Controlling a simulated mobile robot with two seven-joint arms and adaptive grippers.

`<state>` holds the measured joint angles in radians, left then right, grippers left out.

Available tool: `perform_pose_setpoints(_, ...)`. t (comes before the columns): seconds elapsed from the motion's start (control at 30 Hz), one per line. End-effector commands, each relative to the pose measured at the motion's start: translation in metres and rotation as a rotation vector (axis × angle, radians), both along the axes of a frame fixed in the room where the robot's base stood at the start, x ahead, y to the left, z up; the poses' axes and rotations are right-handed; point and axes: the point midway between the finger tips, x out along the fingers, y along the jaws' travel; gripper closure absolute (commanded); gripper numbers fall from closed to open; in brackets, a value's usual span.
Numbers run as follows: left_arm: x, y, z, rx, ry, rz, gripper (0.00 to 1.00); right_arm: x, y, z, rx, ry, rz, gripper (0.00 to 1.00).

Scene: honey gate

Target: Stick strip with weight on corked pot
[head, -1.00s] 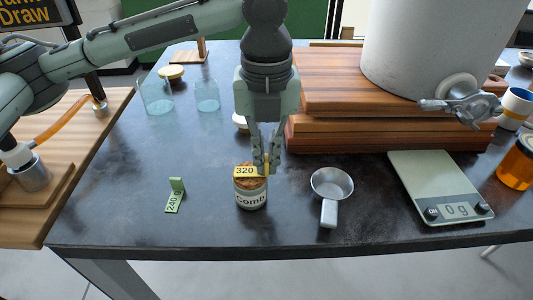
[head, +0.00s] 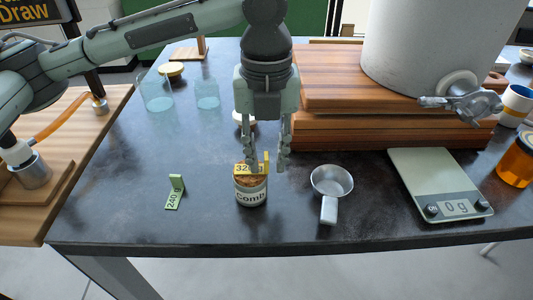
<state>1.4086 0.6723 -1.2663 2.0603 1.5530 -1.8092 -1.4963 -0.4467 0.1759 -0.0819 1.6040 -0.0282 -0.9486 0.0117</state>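The corked pot (head: 251,194), labelled "Comb", stands upright near the front of the dark table. A yellow strip (head: 246,169) with the partly hidden number "32" rests on its cork, one end bent upward. My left gripper (head: 267,168) is just above and behind the pot, with its fingers spread apart around the strip's upright end. The left finger covers part of the strip's number. A green strip (head: 174,194) marked "240" lies on the table left of the pot, one end standing up. My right gripper is not in view.
A metal scoop (head: 331,187) lies right of the pot. A scale (head: 440,184) reading "0 g" and an orange jar (head: 517,160) stand at the right. Wooden boards (head: 390,134) carry a large white tank (head: 440,45). Glass jars (head: 157,92) stand at the back left. The front left is mostly clear.

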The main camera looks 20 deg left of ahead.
Motion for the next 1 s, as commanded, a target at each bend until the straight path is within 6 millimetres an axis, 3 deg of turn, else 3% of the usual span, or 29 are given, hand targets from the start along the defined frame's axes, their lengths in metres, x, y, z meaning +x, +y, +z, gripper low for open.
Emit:
perform_pose_setpoints(0.17,0.001,0.000,0.011,0.000,-0.003,0.001,0.71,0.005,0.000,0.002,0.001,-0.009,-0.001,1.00)
perform_pose_setpoints(0.5,0.001,-0.001,0.080,-0.001,-0.003,0.001,0.71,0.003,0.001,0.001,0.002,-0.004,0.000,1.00)
perform_pose_setpoints(0.7,0.000,0.000,0.110,-0.001,-0.001,0.000,0.71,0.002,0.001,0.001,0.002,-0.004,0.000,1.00)
perform_pose_setpoints(1.0,0.000,0.000,0.121,0.001,0.000,0.000,0.71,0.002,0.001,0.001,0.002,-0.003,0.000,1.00)
